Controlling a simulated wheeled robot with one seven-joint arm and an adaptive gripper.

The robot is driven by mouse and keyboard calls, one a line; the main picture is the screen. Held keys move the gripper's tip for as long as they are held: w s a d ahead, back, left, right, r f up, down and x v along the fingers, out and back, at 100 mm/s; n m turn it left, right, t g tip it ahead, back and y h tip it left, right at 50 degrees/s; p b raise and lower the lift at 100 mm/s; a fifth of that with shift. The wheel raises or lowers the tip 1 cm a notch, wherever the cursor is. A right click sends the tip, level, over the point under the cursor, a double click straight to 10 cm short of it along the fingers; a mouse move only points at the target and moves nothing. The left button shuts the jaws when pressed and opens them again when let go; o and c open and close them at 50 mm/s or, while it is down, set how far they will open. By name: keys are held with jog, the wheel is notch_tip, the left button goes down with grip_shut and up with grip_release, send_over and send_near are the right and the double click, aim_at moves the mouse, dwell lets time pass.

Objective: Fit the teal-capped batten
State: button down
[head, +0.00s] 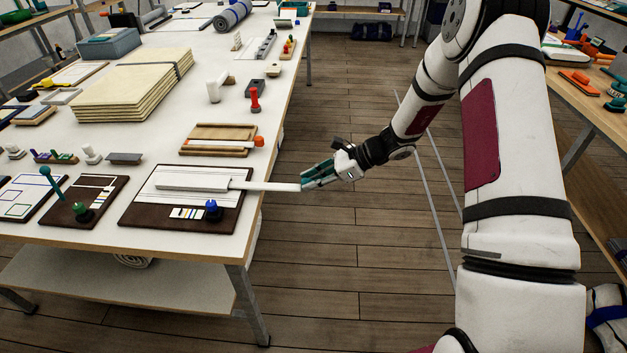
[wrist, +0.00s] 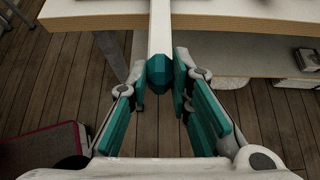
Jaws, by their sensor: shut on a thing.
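The white batten (head: 268,186) with a teal cap (wrist: 157,73) sticks out over the table's near right edge. Its far end meets a pale sleeve (head: 190,184) on a white panel on a dark brown board (head: 135,212); I cannot tell how deep it sits. My gripper (head: 306,180) is shut on the batten at its capped end, just off the table edge. In the wrist view, the teal finger pads of my gripper (wrist: 162,65) stand on both sides of the cap, and the batten runs away toward the table.
A blue knob (head: 212,210) stands on the board near the batten. Behind it is a wooden tray (head: 205,132) with an orange-capped batten (head: 258,141). The floor right of the table is clear around my gripper.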

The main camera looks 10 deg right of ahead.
jog(key=shift+a, duration=0.1)
jog(key=shift+w+a+b, duration=0.45)
jog(key=shift+w+a, duration=0.4)
jog(key=shift+a, duration=1.75)
jog(key=shift+w+a+b, duration=0.5)
jog(key=shift+w+a, duration=0.4)
jog(key=shift+a, duration=1.7)
jog(key=shift+w+a+b, duration=0.45)
jog(key=shift+w+a, duration=0.4)
jog(key=shift+a, duration=1.75)
jog(key=c, duration=1.4)
grip_release()
jog(key=shift+o, duration=0.2)
jog(key=v, duration=1.2)
